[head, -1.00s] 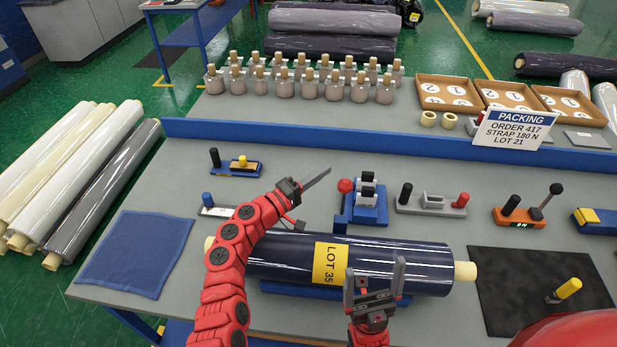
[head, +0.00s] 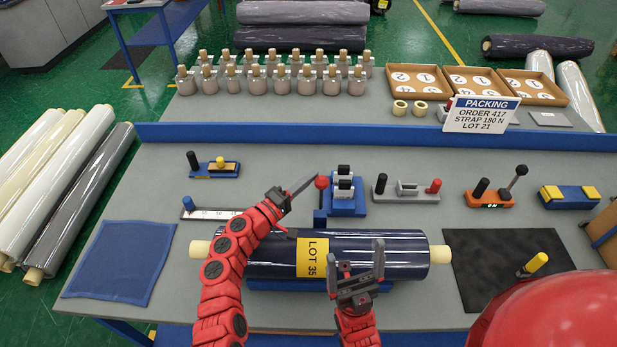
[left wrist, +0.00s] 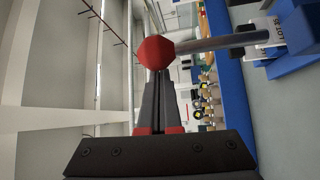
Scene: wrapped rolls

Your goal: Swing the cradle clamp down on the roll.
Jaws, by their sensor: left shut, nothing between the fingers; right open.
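The dark wrapped roll (head: 390,248) with a yellow LOT 35 label lies in a blue cradle (head: 262,285). The clamp's red ball knob (head: 321,182) stands up behind the roll, above a blue post (head: 320,217). In the left wrist view the knob (left wrist: 156,52) tops a grey rod (left wrist: 215,42) running to a blue part. My left gripper (head: 314,178) is shut and empty, its tips right at the knob; I cannot tell whether they touch. Its shut fingers also show in the left wrist view (left wrist: 158,80). My right gripper (head: 358,258) is open and empty in front of the roll.
A blue device with black rollers (head: 347,198) stands just right of the knob. Other small fixtures, such as an orange one (head: 488,200), line the table behind. A dark mat (head: 500,265) lies right and a blue cloth (head: 120,262) left. A blue rail (head: 400,139) crosses behind.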

